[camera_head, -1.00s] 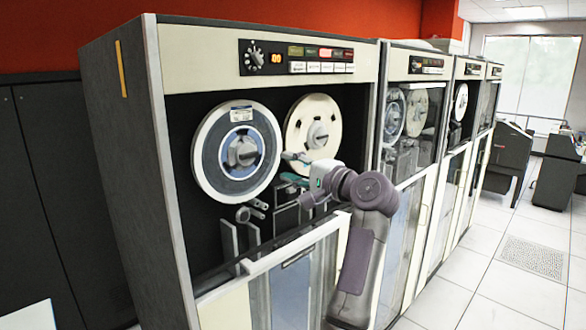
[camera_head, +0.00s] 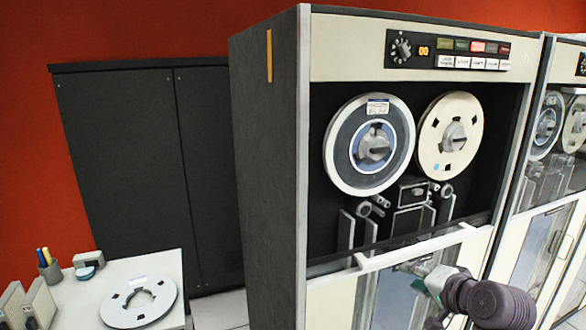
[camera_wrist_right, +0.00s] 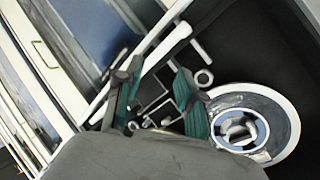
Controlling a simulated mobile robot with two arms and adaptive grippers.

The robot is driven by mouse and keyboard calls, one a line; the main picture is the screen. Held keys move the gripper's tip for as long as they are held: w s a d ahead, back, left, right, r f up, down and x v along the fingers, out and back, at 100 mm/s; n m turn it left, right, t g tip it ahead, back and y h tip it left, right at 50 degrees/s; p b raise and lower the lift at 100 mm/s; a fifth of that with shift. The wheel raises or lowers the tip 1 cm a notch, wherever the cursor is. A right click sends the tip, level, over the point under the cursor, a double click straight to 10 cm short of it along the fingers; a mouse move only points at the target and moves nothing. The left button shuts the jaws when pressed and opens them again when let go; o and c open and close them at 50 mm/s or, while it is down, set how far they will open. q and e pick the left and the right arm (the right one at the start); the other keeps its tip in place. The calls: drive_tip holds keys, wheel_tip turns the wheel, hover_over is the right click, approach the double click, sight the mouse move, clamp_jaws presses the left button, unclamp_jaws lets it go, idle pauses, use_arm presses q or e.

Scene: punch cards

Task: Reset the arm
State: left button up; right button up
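My right arm enters the head view at the bottom right, and its gripper (camera_head: 408,267) is in front of the tape cabinet's lower glass door, below the reels. In the right wrist view the gripper's two teal-padded fingers (camera_wrist_right: 157,88) stand apart with nothing held between them. The blue-ringed tape reel (camera_head: 342,150) and the cream reel (camera_head: 431,150) sit on their hubs in the cabinet. The blue-ringed reel also shows in the wrist view (camera_wrist_right: 279,108), beyond the fingers. My left gripper is not in view.
The tape cabinet (camera_head: 268,170) has a control panel on top and a glass front with a pale rim. More cabinets (camera_head: 540,215) stand to the right. At the left, a white table (camera_head: 85,300) holds a flat reel (camera_head: 112,312) and a pen cup (camera_head: 50,272).

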drive_tip(key=s+a+f+n+g+h, duration=0.25)
drive_tip(key=s+f+n+g, duration=0.2)
drive_tip(key=s+f, duration=1)
drive_tip(key=s+a+f+n+g, duration=0.25)
drive_tip(key=s+f, duration=0.25)
drive_tip(key=s, duration=0.5)
drive_tip(key=s+a+f+n+g, duration=0.15)
drive_tip(key=s+f+n, duration=0.3)
drive_tip(key=s, duration=0.55)
wheel_tip(320, 180, down, 29)
drive_tip(key=g+b, duration=0.1)
drive_tip(key=b, duration=0.4)
drive_tip(key=s+d+f+g+b, duration=0.1)
drive_tip(key=s+f+b, duration=0.1)
drive_tip(key=s+f, duration=0.7)
drive_tip(key=s+d+f+b, duration=0.2)
drive_tip(key=s+f+b, duration=0.1)
drive_tip(key=s+f, duration=0.6)
wheel_tip(320, 180, down, 5)
drive_tip(key=shift+d+r+g, duration=0.1)
drive_tip(key=shift+d+g, duration=0.05)
drive_tip(key=shift+g, duration=0.2)
drive_tip(key=shift+h, duration=0.25)
